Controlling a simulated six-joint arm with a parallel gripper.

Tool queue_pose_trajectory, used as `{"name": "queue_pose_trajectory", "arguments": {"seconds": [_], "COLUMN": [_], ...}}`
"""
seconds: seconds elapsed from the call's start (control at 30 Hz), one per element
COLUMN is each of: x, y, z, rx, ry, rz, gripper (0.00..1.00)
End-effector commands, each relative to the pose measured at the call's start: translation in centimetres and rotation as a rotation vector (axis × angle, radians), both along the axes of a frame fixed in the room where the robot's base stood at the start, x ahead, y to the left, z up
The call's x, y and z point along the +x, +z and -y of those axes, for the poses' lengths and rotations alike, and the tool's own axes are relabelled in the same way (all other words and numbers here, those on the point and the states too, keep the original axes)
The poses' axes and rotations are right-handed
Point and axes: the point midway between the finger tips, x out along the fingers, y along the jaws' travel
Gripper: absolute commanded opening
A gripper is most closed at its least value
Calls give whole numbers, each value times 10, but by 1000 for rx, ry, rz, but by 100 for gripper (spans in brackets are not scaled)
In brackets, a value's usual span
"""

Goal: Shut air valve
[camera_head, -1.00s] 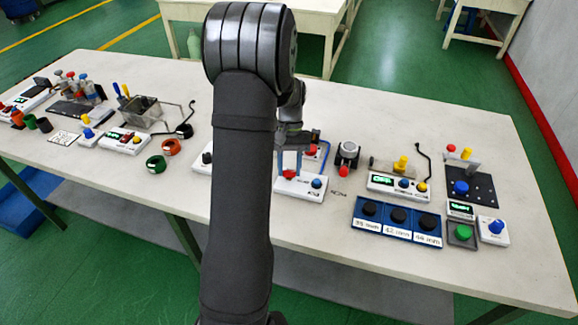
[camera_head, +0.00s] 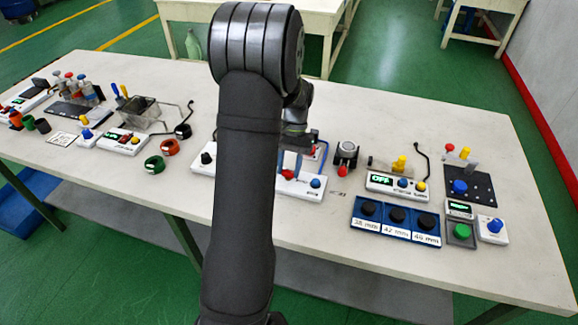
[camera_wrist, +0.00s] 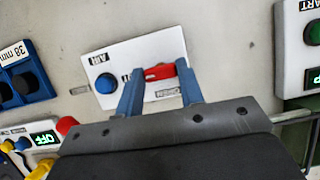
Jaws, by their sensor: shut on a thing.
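The air valve is a white panel (camera_wrist: 112,58) marked AIR, with a red lever (camera_wrist: 158,72) and a blue knob (camera_wrist: 105,83). In the wrist view, my gripper (camera_wrist: 159,69) has its two blue fingers at either end of the red lever and is shut on it. A label reading OPEN lies beside the lever; another label is partly hidden by a finger. In the head view, my gripper (camera_head: 290,168) is down at the red lever, which is mostly covered; the blue knob (camera_head: 316,182) shows to its right.
A blue tray (camera_head: 397,238) with black round pieces and size labels stands to the right. A white box with an OFF display (camera_head: 381,180) is behind it. A dark post with a red knob (camera_head: 346,155) stands close on the right. Orange and green rings (camera_head: 171,146) lie left.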

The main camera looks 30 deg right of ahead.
Motion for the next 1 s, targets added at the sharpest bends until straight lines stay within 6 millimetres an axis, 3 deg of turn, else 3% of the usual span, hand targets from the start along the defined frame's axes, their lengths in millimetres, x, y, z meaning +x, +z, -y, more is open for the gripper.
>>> {"name": "queue_pose_trajectory", "arguments": {"seconds": [0.03,0.07,0.17,0.57,0.77,1.0], "x": [0,0,0,2,12,28], "y": [0,0,0,7,40,96], "z": [0,0,0,2,13,29], "rx": [0,0,0,0,-3,-3], "ry": [-1,-1,-1,0,0,0], "rz": [-1,-1,-1,0,3,3], "gripper": [12,36,56,56,56,56]}}
